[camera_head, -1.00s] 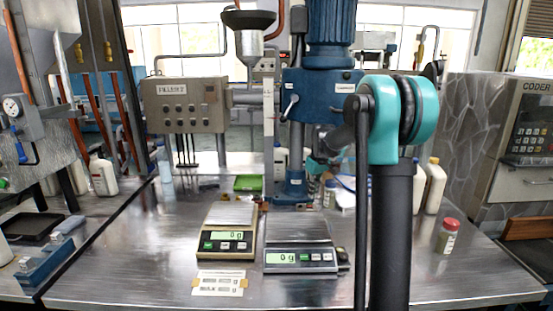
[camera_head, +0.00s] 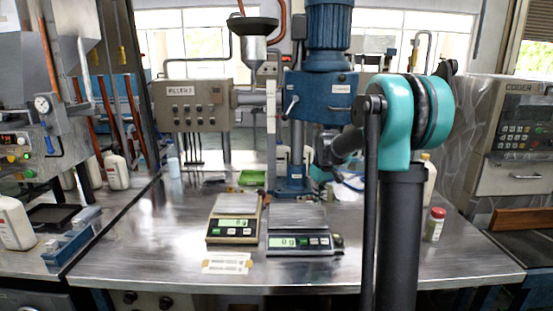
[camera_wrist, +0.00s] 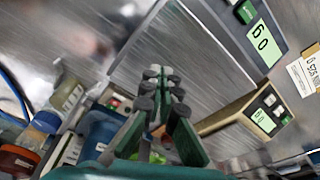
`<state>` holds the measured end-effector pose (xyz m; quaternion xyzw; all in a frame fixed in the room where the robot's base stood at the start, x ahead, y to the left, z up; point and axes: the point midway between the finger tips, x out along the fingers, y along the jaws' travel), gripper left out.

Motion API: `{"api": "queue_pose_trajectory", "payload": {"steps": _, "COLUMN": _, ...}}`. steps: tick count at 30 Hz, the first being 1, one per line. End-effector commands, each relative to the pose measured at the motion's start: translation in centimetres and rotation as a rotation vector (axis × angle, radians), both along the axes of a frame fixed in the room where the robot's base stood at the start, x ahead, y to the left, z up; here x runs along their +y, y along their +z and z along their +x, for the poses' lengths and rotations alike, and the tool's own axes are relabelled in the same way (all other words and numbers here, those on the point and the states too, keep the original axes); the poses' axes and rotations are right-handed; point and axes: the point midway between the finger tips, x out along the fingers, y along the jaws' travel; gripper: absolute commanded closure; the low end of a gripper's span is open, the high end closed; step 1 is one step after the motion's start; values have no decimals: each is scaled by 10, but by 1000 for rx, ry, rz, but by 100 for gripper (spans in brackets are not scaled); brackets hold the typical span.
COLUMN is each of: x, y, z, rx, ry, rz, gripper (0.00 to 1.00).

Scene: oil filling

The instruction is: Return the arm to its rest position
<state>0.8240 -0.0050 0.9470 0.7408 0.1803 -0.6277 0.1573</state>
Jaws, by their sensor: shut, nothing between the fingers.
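My arm, teal at the elbow joint (camera_head: 412,125), stands at the right of the head view, its dark forearm reaching toward the blue machine. My gripper (camera_wrist: 160,85) shows in the wrist view with its dark fingertips close together and nothing between them. It is above the bench, apart from the scales. In the head view the gripper is hard to make out behind the arm.
Two scales, one tan-edged (camera_head: 232,230) and one grey (camera_head: 300,243), stand on the steel bench (camera_head: 180,270). A blue mixing machine (camera_head: 320,95) and a grey control box (camera_head: 188,105) are behind. A red-capped jar (camera_head: 435,224) stands at right.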

Motion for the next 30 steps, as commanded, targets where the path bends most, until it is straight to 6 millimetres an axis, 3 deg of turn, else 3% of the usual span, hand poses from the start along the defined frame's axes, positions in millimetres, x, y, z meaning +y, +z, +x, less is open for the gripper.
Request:
{"api": "queue_pose_trajectory", "payload": {"steps": 11, "x": -9, "y": -10, "z": -66, "rx": -40, "ry": -101, "rz": 5, "gripper": 100}}
{"api": "queue_pose_trajectory", "payload": {"steps": 14, "x": -13, "y": -17, "z": -97, "rx": -57, "ry": -145, "rz": 8, "gripper": 100}}
{"api": "queue_pose_trajectory", "payload": {"steps": 24, "x": -29, "y": -70, "z": -246, "rx": -144, "ry": -354, "rz": 34, "gripper": 100}}
{"api": "queue_pose_trajectory", "payload": {"steps": 30, "x": -34, "y": -103, "z": -310, "rx": -185, "ry": -446, "rz": 52, "gripper": 100}}
